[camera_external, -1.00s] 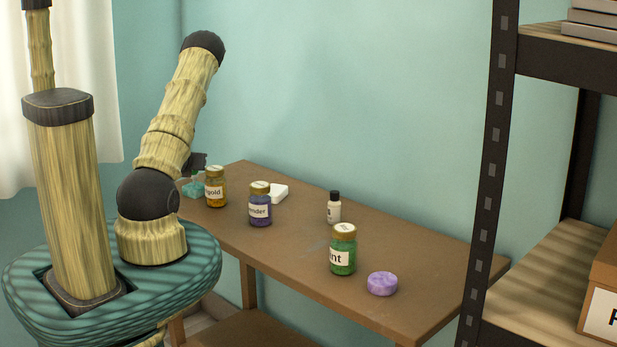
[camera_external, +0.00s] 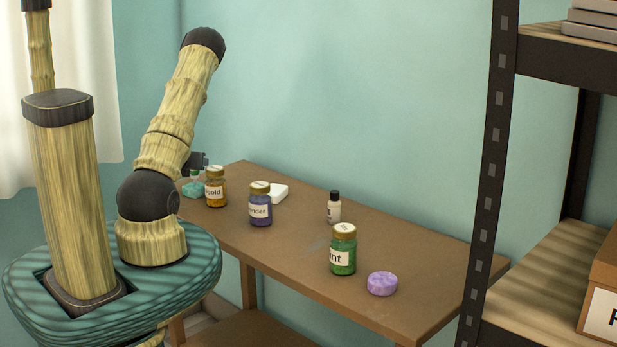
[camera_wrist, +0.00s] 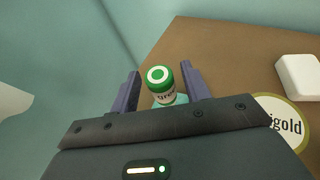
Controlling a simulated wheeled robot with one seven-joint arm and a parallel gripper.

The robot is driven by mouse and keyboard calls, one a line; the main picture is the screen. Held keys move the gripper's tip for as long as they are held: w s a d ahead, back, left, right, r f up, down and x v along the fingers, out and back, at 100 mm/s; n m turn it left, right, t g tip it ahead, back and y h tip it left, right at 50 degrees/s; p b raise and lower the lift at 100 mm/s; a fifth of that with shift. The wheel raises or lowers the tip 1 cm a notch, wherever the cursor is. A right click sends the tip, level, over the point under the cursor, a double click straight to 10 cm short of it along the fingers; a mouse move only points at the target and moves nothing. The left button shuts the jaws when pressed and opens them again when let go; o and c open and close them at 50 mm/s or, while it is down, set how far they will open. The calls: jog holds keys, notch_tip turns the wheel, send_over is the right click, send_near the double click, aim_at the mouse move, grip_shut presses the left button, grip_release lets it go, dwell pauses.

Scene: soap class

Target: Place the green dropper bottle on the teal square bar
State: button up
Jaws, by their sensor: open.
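The green dropper bottle (camera_wrist: 162,86) has a green cap with a white ring and a label. It stands on the teal square bar (camera_external: 191,189), at the table's far left end. Only a little of the bar (camera_wrist: 178,100) shows below the bottle in the wrist view. My gripper (camera_wrist: 160,72) is open, with one finger on each side of the bottle and gaps visible beside the cap. In the external view my gripper (camera_external: 198,160) is just above the bottle, partly hidden by my arm.
The marigold jar (camera_external: 216,188) stands close to the right of the teal bar. A lavender jar (camera_external: 260,206), white bar (camera_external: 279,193), white dropper bottle (camera_external: 334,208), mint jar (camera_external: 343,252) and purple round bar (camera_external: 382,284) stand farther right. The wall is behind the table (camera_external: 290,255).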

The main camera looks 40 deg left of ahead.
jog(key=b+v, duration=0.1)
jog(key=v, duration=0.9)
dwell(0.4)
jog(key=w+d+r+n+g+h+p, duration=0.2)
jog(key=w+d+r+n+p, duration=0.1)
jog(key=d+n, duration=0.5)
jog(key=w+d+r+n+g+h+p, duration=0.2)
jog(key=w+d+r+n+p, duration=0.1)
jog(key=d+n, duration=0.6)
jog(key=s+d+r+n+g+h+p, duration=0.1)
jog(key=s+d+r+n, duration=0.1)
jog(key=d, duration=0.4)
jog(key=s+d+r+n+g+h+p, duration=0.1)
jog(key=s+d+r+n+g+p, duration=0.1)
jog(key=d+n, duration=0.4)
jog(key=s+d+r+n+g+h+p, duration=0.1)
jog(key=s+d+r+n, duration=0.3)
jog(key=d, duration=0.4)
jog(key=shift+s+r+g+h, duration=0.15)
jog(key=shift+s+g+h, duration=0.15)
